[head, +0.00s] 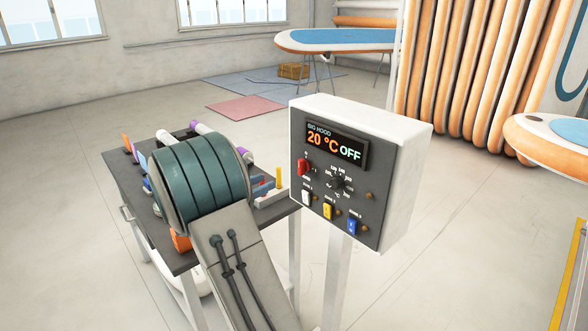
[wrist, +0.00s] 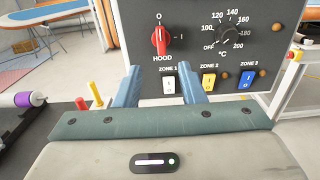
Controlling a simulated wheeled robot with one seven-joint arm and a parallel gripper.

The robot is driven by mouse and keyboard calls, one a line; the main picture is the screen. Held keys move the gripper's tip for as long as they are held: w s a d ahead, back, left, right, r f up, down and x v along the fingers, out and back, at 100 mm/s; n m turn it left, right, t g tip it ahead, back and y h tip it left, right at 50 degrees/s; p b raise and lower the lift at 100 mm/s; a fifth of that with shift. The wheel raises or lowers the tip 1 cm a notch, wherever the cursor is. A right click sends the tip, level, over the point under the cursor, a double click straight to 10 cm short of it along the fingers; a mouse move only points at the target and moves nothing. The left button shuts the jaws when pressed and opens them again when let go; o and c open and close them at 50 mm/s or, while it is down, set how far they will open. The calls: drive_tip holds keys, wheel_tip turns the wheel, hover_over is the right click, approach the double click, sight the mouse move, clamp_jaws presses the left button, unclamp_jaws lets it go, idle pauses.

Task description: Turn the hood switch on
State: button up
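The control box (head: 412,140) stands on a white post, and its screen (head: 336,147) reads BIG HOOD, 20 °C, OFF. The hood switch (head: 303,167) is a red rotary knob at the left of the panel. In the wrist view the hood switch (wrist: 160,40) stands upright, toward the O mark, with the I mark to its right. My gripper (wrist: 158,70) is open, its two blue-grey fingers apart and empty. The fingertips are below the knob, on either side of the white zone 1 switch (wrist: 169,83). I cannot tell whether they touch the panel.
A temperature dial (wrist: 231,38) is right of the hood switch. A yellow zone 2 switch (wrist: 209,82) and a blue zone 3 switch (wrist: 246,80) sit below it. A dark cart (head: 118,180) with tools stands left of the box.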

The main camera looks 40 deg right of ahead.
sight(299, 167)
drive_tip(key=d, duration=0.4)
drive_tip(key=d+p, duration=0.1)
drive_tip(key=d, duration=0.3)
drive_tip(key=w+d+p, duration=0.1)
drive_tip(key=d, duration=0.3)
clamp_jaws()
